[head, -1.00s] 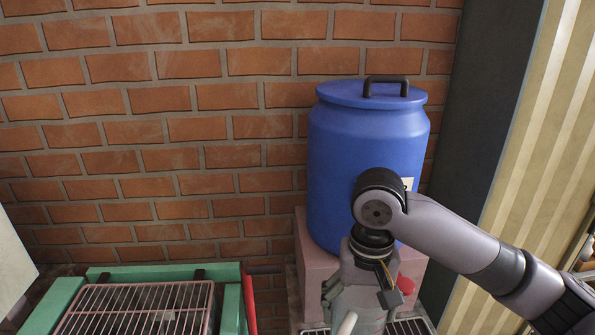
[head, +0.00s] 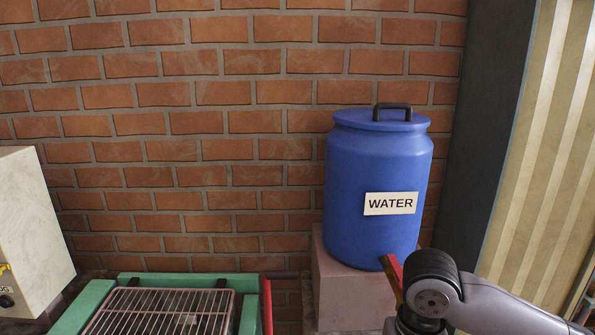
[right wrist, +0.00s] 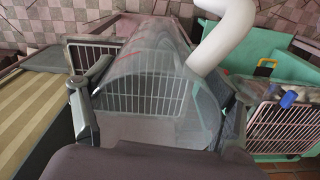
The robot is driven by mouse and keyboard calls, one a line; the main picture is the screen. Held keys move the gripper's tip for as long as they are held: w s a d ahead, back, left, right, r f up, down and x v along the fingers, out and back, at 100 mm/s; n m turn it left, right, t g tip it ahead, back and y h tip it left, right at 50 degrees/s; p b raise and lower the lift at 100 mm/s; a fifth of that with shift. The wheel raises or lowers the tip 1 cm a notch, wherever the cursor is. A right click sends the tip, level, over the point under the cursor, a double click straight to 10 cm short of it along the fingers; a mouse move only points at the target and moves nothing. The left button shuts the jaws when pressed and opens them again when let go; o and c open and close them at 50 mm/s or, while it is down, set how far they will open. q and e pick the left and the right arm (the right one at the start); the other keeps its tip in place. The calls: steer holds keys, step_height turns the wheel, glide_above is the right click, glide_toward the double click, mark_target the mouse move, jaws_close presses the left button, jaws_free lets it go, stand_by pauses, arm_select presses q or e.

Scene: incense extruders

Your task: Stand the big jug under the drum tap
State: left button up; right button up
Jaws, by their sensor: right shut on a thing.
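The big jug (right wrist: 150,75) is a clear, see-through vessel with a thick white handle (right wrist: 222,38) in the right wrist view. My right gripper (right wrist: 160,112) is shut on its body, with one finger on each side. In the head view only the top of my right wrist shows, at the bottom right in front of the drum; the jug and the fingers are below the picture. The blue drum (head: 375,175), labelled WATER, stands on a pink block (head: 345,285). Its tap cannot be made out clearly. My left gripper is not in view.
A green frame with a wire rack (head: 165,310) stands left of the drum. A cream box (head: 30,235) is at the far left. A brick wall is behind, and a dark post with a striped panel (head: 540,150) is at the right. A white wire grid (right wrist: 135,100) shows behind the jug.

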steer(key=s+d+f+n, duration=0.1)
steer(key=s+d+f, duration=0.1)
steer(key=s+f, duration=0.2)
steer(key=shift+s+d+b, duration=0.25)
steer(key=shift+s+b, duration=0.05)
steer(key=shift+b, duration=0.15)
